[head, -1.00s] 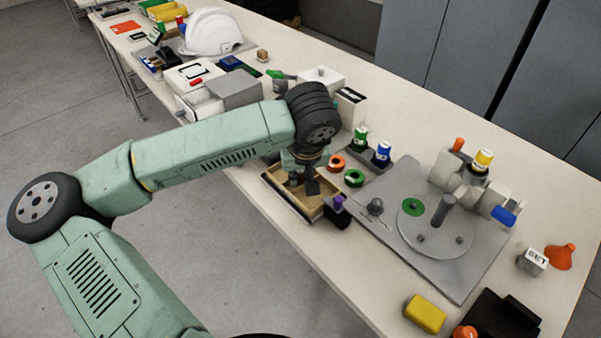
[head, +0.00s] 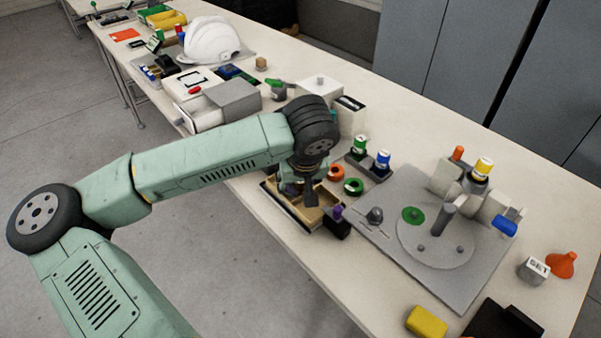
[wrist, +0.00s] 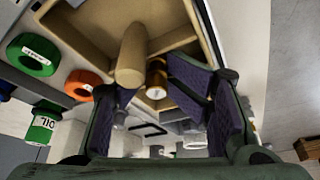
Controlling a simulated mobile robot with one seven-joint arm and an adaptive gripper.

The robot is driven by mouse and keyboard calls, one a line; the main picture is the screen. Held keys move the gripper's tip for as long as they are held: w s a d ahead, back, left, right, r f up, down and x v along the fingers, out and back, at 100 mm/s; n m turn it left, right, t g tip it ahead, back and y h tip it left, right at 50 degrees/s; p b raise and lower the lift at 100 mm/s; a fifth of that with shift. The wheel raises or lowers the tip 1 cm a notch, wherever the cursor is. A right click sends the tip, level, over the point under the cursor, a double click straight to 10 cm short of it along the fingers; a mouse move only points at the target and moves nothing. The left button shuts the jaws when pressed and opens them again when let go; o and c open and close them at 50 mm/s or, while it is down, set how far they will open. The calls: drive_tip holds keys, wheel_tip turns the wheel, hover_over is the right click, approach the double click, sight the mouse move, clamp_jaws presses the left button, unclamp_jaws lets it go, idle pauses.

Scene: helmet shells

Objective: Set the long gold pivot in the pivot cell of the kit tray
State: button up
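The wood-coloured tray with dividers (head: 275,203) lies at the table's near edge in the head view, and its wall also shows in the wrist view (wrist: 75,42). My gripper (head: 303,200) is low over it, pointing down. In the wrist view a shiny gold pivot (wrist: 157,78) shows between the dark fingers of my gripper (wrist: 153,85). The fingers look apart, with a gap on the pivot's left; contact on the right is unclear. The pivot's far end is hidden.
An orange ring (head: 336,173) and a green ring (head: 353,187) lie beside the tray. A dark block with a purple top (head: 337,222) stands close at its right. A grey plate with a round disc (head: 465,285) lies further right. White boxes (head: 320,86) stand behind the arm.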

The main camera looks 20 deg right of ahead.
drive_tip(key=shift+s+d+r+p, duration=0.1)
drive_tip(key=shift+s+r+p, duration=0.2)
drive_tip(key=shift+p, duration=0.2)
drive_tip(key=b+v, duration=0.2)
drive_tip(key=v, duration=1)
drive_tip(key=shift+w+r+b, duration=0.3)
drive_tip(key=shift+r, duration=0.05)
